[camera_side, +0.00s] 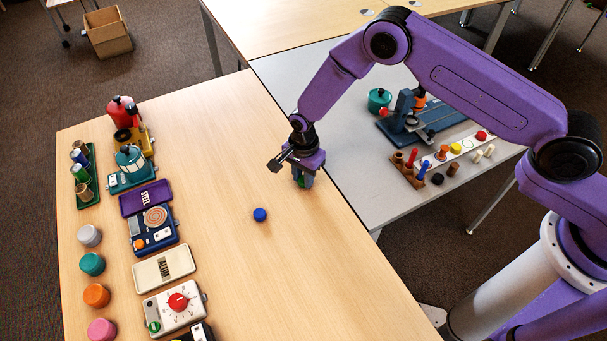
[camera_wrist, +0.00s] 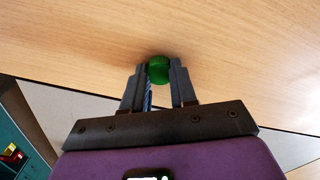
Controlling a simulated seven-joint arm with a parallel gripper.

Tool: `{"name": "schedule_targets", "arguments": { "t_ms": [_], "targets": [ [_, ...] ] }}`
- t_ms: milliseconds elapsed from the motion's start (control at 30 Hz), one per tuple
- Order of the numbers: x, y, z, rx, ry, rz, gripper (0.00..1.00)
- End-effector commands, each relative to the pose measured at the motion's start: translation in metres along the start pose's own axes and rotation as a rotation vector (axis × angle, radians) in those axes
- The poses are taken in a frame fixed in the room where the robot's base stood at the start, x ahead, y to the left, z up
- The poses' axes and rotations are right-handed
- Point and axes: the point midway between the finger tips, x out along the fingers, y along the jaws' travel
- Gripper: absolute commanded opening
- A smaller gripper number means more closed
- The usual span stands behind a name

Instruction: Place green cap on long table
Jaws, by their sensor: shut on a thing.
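My gripper (camera_wrist: 158,82) is shut on the green cap (camera_wrist: 159,67), which shows between the two fingertips in the wrist view. In the side view my gripper (camera_side: 303,182) points down at the right edge of the long wooden table (camera_side: 330,270), and a little of the green cap shows low between the fingers. The cap is at or just above the tabletop; I cannot tell if it touches.
Several devices and lidded pots line the table's left side. A grey table (camera_side: 350,150) with a blue machine (camera_side: 410,120) adjoins at right. The table's middle is mostly clear.

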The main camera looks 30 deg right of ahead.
Motion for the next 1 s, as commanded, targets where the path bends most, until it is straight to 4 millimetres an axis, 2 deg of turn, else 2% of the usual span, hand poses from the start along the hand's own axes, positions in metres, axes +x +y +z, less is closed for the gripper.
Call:
{"name": "schedule_targets", "arguments": {
  "t_ms": [167, 200, 233, 267, 667, 867, 1000],
  "targets": [
    [0.004, 0.0, 0.0, 0.0, 0.0, 0.001, 0.0],
    [0.003, 0.0, 0.0, 0.0, 0.0, 0.0, 0.4],
    [0.003, 0.0, 0.0, 0.0, 0.0, 0.0, 0.49],
    [0.003, 0.0, 0.0, 0.0, 0.0, 0.0, 0.52],
    [-0.004, 0.0, 0.0, 0.0, 0.0, 0.0, 0.52],
    [-0.032, -0.001, 0.0, 0.0, 0.0, -0.003, 0.52],
    [-0.059, -0.001, 0.0, 0.0, 0.0, -0.004, 0.52]
  ]
}}
